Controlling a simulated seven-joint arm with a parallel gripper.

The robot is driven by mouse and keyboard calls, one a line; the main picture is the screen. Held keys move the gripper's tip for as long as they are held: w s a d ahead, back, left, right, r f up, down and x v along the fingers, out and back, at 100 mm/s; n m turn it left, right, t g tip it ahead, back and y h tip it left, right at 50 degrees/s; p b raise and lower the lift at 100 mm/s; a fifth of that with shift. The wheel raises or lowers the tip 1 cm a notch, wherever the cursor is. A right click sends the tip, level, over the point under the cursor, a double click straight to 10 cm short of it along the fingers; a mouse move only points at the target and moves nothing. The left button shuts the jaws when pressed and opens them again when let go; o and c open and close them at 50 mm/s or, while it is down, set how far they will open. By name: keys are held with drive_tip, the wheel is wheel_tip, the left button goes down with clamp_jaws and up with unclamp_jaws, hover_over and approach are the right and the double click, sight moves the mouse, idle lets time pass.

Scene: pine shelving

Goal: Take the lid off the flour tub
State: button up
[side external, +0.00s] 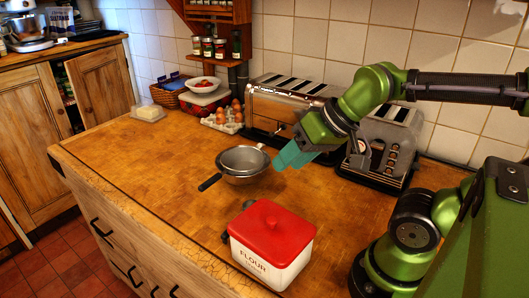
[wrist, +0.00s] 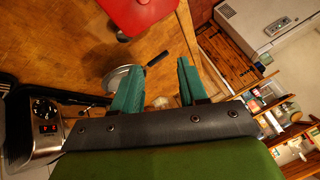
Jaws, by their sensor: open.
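The flour tub (side external: 262,265) is a white box with FLOUR lettering, standing on the wooden counter near its front edge. In the wrist view the red lid (wrist: 143,14) shows at the top edge, partly cut off. My gripper (side external: 280,160) has teal fingers and is above the counter, behind the tub and apart from it, close to the metal sieve and bowl. In the wrist view the fingers of my gripper (wrist: 158,78) are spread, with nothing between them.
A metal sieve and bowl (side external: 243,162) with a black handle stand behind the tub. Toasters (side external: 383,140) line the wall, with an egg tray (side external: 222,118) further left. The counter's left middle is clear.

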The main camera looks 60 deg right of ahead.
drive_tip(key=shift+o, duration=1.2)
drive_tip(key=n+g, duration=0.2)
drive_tip(key=g, duration=0.1)
hover_over(272, 219)
wheel_tip(272, 219, up, 4)
drive_tip(key=s+a+m+g+h, duration=0.2)
drive_tip(key=m+g+h, duration=0.1)
drive_tip(key=shift+m, duration=0.3)
drive_tip(key=f, duration=0.5)
drive_tip(key=w+d+f, duration=0.1)
drive_tip(key=f, duration=0.5)
drive_tip(key=w+d+f, duration=0.1)
drive_tip(key=f, duration=0.4)
drive_tip(key=shift+f, duration=0.4)
clamp_jaws()
